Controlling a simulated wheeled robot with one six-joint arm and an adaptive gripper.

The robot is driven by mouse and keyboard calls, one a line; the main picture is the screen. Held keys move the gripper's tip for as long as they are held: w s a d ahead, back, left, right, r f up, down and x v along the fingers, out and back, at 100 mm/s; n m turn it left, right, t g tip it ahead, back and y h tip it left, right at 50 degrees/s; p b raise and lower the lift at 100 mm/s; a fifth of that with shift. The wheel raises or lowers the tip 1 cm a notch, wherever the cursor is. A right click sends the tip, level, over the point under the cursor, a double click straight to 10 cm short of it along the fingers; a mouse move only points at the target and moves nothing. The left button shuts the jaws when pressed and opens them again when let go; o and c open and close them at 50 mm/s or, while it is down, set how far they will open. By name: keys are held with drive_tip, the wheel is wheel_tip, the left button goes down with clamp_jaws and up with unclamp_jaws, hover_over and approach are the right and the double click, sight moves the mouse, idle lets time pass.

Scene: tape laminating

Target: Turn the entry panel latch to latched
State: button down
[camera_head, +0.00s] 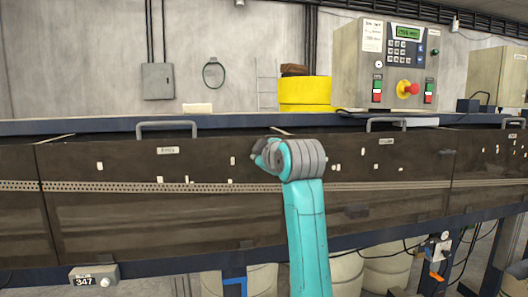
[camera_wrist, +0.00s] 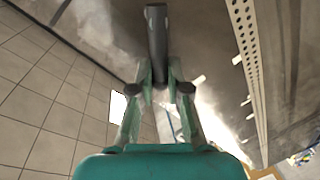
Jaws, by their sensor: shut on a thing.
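The entry panel (camera_head: 120,165) is a dark brown panel with an "ENTRY" label and a grey handle on top, left of centre in the head view. In the wrist view, a dark grey bar (camera_wrist: 157,40), which looks like the latch lever, stands between my fingertips. My gripper (camera_wrist: 161,78) is shut on the bar's near end. In the head view my teal arm and grey wrist cover this spot at the panel's right part, so the latch itself is hidden there. Whether it sits latched or unlatched cannot be told.
A control box (camera_head: 385,65) with a red stop button and a yellow drum (camera_head: 305,92) stand behind the panels. Another dark panel (camera_head: 400,160) continues to the right. A perforated strip (camera_wrist: 248,60) runs along the panel in the wrist view. The tiled floor is clear.

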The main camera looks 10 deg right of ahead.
sight(253, 165)
drive_tip(key=shift+a+f+n+h, duration=0.2)
drive_tip(key=shift+f+n+h, duration=0.25)
drive_tip(key=shift+n, duration=0.5)
drive_tip(key=shift+a+f+n+h, duration=0.2)
drive_tip(key=shift+f+n, duration=0.35)
drive_tip(key=shift+n, duration=0.45)
drive_tip(key=shift+a+f+n+h, duration=0.2)
drive_tip(key=shift+f+n+h, duration=0.25)
drive_tip(key=shift+n, duration=0.5)
drive_tip(key=shift+f, duration=0.15)
drive_tip(key=c, duration=1.1)
unclamp_jaws()
drive_tip(key=shift+c, duration=0.2)
drive_tip(key=s+r, duration=0.2)
drive_tip(key=s, duration=0.9)
drive_tip(key=shift+s+r, duration=0.2)
drive_tip(key=shift+s, duration=0.15)
